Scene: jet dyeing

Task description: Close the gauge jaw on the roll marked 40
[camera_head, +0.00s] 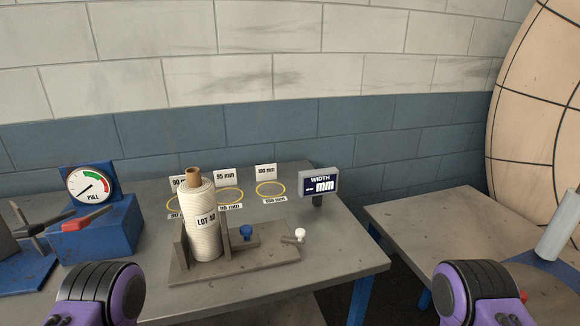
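A white yarn roll (205,238) on a brown core stands upright on the grey gauge base (205,275). Its label reads LOT and a number that looks like 40 but is blurred. A fixed grey plate (180,243) stands at the roll's left and the gauge jaw (226,241) at its right; I cannot tell whether the jaw touches the roll. A blue knob (246,232) sits by the jaw, and a white knob (300,233) on a short lever is farther right. The width display (320,184) shows dashes and mm. Neither gripper's fingers are visible; only purple-and-black parts of my arms show.
Yellow rings (270,190) with size cards (265,170) lie behind the gauge. A blue pull gauge box (95,225) with a dial and red lever stands left. A second grey table (450,235) is at right, across a gap. The front right of the gauge table is clear.

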